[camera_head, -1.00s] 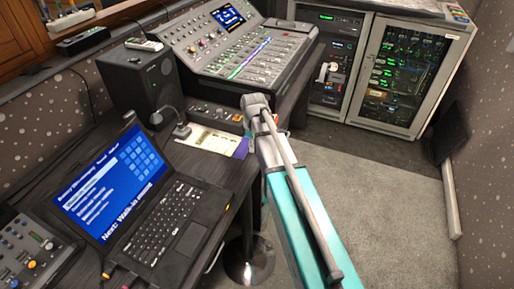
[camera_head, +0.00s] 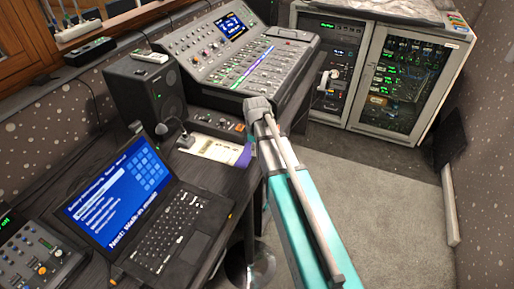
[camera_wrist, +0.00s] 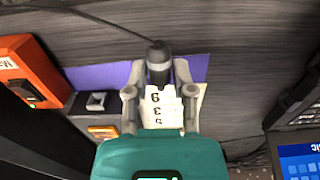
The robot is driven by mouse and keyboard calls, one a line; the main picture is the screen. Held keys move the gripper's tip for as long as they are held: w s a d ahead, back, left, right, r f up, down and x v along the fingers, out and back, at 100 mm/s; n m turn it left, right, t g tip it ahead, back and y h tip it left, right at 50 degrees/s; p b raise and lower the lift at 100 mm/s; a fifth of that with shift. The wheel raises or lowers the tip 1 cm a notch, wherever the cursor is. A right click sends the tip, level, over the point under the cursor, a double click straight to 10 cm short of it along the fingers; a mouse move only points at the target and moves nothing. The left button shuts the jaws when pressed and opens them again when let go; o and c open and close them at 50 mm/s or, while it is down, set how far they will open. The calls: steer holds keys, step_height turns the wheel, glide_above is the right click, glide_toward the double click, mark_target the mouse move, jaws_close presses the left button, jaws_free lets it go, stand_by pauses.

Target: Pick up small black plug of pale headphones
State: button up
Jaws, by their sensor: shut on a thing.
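In the wrist view my gripper (camera_wrist: 158,72) is closed around a small black cylindrical piece (camera_wrist: 158,58), which looks like the plug. A thin dark cable (camera_wrist: 100,18) runs from its far end toward the upper left. The plug is held over a purple sheet (camera_wrist: 195,68) and a pale card with printed numbers (camera_wrist: 165,103). I cannot tell from this view how high it is held.
An orange box (camera_wrist: 35,70) stands close on the left in the wrist view. A laptop (camera_head: 165,225), desk microphone (camera_head: 183,138), speaker (camera_head: 147,92) and mixing console (camera_head: 240,60) crowd the desk. Open carpet (camera_head: 380,200) lies right of my arm.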

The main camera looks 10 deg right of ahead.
steer(key=s+r+p, duration=0.8)
steer(key=s+r, duration=0.1)
steer(key=s, duration=0.4)
steer(key=shift+s, duration=0.15)
steer(key=shift+s+d, duration=0.1)
steer(key=shift+d, duration=0.1)
stand_by(0.3)
steer(key=shift+s+d, duration=0.8)
steer(key=shift+d, duration=0.3)
steer(key=shift+w, duration=0.1)
